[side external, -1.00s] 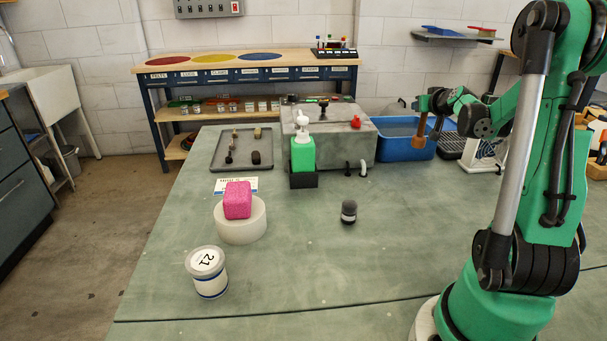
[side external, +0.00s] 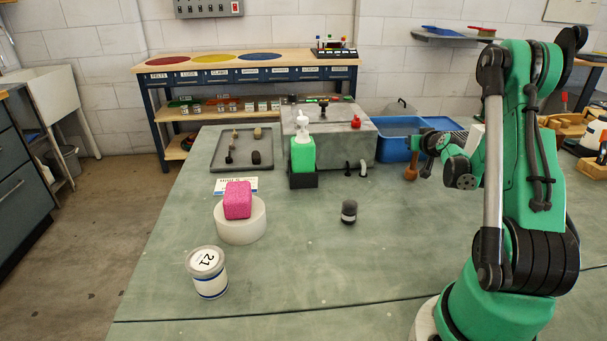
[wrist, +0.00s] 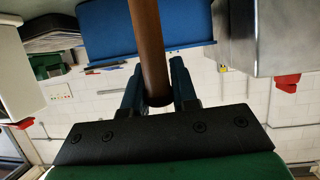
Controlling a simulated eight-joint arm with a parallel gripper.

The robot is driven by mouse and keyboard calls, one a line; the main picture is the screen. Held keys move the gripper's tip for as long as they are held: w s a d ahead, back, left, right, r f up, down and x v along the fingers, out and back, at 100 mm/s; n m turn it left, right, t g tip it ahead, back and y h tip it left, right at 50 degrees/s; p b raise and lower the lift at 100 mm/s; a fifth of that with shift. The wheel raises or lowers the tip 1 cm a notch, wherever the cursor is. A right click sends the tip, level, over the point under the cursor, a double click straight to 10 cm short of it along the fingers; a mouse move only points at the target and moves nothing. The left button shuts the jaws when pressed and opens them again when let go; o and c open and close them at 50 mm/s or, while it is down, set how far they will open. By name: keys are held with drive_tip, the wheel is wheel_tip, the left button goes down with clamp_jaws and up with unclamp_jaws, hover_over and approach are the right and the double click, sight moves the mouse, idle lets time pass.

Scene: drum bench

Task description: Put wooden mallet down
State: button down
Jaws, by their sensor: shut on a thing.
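The wooden mallet (wrist: 148,45) is a brown shaft in the wrist view, running from the top edge down between the fingers. My gripper (wrist: 158,88) is shut on this shaft. In the side external view my gripper (side external: 427,142) is at the front of the blue bin, with the brown mallet (side external: 411,170) hanging below it, above the green bench. The mallet's far end is cut off in the wrist view. I cannot tell the exact gap between mallet and bench.
The blue bin (side external: 392,155) and a grey box (side external: 343,150) stand behind. A green pump bottle (side external: 303,155), a small dark jar (side external: 349,212), a pink block (side external: 238,200) on a white round and a labelled tub (side external: 208,272) stand leftward. The bench's middle is mostly clear.

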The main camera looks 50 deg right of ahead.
drive_tip(key=shift+f, duration=0.1)
drive_tip(key=c, duration=0.7)
unclamp_jaws()
drive_tip(key=shift+s+a+r, duration=0.2)
drive_tip(key=shift+r, duration=0.05)
drive_tip(key=v, duration=0.6)
drive_tip(key=w+a+r+n+t+y, duration=0.1)
drive_tip(key=w+a+n+y, duration=0.15)
drive_tip(key=w+a, duration=0.4)
drive_tip(key=w+a+r+n+y, duration=0.2)
drive_tip(key=w+a+y, duration=0.1)
drive_tip(key=a, duration=0.6)
drive_tip(key=s+a+n+g+y, duration=0.1)
drive_tip(key=a, duration=0.5)
drive_tip(key=s+a+n+g+y, duration=0.1)
drive_tip(key=a+n+y, duration=0.1)
drive_tip(key=a, duration=0.5)
drive_tip(key=s+a+r+n+g+y, duration=0.1)
drive_tip(key=a+n, duration=0.1)
drive_tip(key=a, duration=0.4)
drive_tip(key=shift+s+a+y, duration=0.35)
drive_tip(key=shift+s, duration=0.05)
